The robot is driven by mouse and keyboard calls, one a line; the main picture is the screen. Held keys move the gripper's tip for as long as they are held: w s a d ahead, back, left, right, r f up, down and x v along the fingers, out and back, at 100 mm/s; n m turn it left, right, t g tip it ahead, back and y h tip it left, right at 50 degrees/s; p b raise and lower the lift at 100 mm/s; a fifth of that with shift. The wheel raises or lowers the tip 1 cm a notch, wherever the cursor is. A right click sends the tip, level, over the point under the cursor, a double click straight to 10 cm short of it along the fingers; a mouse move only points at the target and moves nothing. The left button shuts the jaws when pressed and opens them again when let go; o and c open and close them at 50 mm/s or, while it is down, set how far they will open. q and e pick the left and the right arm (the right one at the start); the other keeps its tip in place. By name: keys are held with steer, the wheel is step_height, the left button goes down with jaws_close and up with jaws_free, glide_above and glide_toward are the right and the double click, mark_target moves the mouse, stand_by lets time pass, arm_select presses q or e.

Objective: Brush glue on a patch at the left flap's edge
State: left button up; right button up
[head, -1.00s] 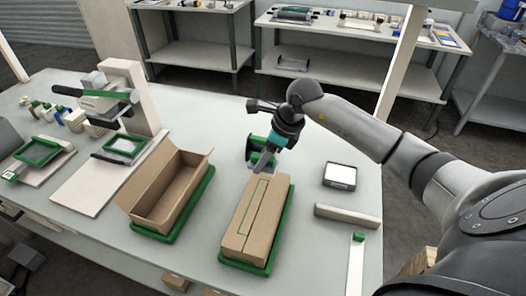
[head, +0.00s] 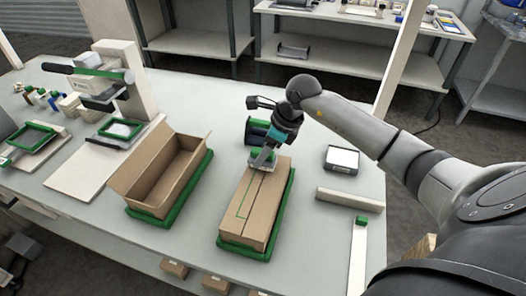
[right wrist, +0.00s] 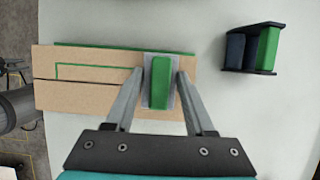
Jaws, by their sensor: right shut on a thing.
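A closed kraft box (head: 258,205) lies in a green tray (head: 243,249), its two top flaps meeting at a long seam. A green outlined patch (head: 244,198) runs along the left flap beside the seam; it also shows in the right wrist view (right wrist: 95,66). My right gripper (head: 262,163) is over the box's far end. In the right wrist view its fingers (right wrist: 161,77) are shut on a green-and-grey block-shaped tool (right wrist: 160,82), seen from above, beyond the end of the outline. The tool's underside is hidden, so contact with the box is unclear. My left gripper is out of view.
A dark-and-green stand (right wrist: 252,48) is beyond the box. An open kraft box (head: 165,172) stands to the left. A white-topped pad (head: 342,158) and a beige bar (head: 350,200) lie to the right. Bare table separates the two boxes.

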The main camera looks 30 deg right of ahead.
steer(key=shift+f+b, duration=0.4)
steer(key=shift+f, duration=0.1)
stand_by(0.7)
steer(key=shift+s+a, duration=0.1)
